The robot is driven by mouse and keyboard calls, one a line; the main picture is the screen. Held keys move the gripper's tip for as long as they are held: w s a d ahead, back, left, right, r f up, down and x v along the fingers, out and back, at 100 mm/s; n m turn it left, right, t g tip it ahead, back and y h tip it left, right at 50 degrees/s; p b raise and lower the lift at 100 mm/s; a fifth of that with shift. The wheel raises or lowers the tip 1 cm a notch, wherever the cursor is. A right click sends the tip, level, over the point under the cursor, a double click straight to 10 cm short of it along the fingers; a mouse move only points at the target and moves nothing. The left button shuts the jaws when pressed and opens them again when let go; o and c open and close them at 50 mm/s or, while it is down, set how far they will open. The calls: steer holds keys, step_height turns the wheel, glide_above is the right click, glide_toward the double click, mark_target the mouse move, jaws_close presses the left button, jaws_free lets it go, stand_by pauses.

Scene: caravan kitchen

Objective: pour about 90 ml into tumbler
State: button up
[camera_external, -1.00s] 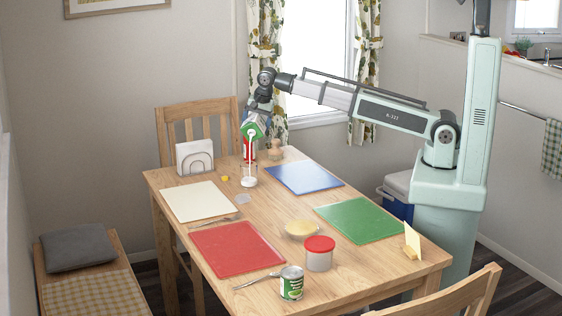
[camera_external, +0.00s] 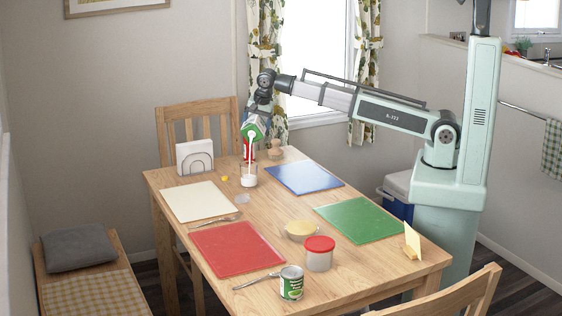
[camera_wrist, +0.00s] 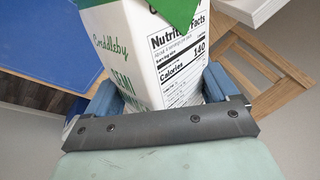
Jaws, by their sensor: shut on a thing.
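My gripper (camera_wrist: 162,92) is shut on a white and green milk carton (camera_wrist: 125,55). In the external view the carton (camera_external: 253,127) is tipped well over, above the tumbler at the far end of the table. A white stream runs down from its mouth into the clear tumbler (camera_external: 249,177). The tumbler stands upright on the table with some white liquid in it; the exact level is too small to read. The carton's mouth is hidden in the wrist view.
A red can (camera_external: 247,153) stands close behind the tumbler, with a wooden object (camera_external: 275,151) to its right. A napkin holder (camera_external: 195,157) stands to the left. Cream (camera_external: 194,201) and blue (camera_external: 304,179) mats lie on either side. A round clear disc (camera_external: 242,199) lies in front.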

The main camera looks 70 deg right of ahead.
mark_target(254, 115)
steer(key=r, duration=0.1)
steer(key=r+y, duration=0.2)
steer(key=r, duration=0.1)
steer(key=shift+w+d+r, duration=0.1)
steer(key=shift+d, duration=0.2)
steer(key=shift+a+r+m+g+y, duration=0.15)
steer(key=shift+r+m+g+y, duration=0.15)
steer(key=shift+r+y, duration=0.45)
steer(key=shift+y, duration=0.35)
steer(key=shift+r, duration=0.15)
stand_by(0.9)
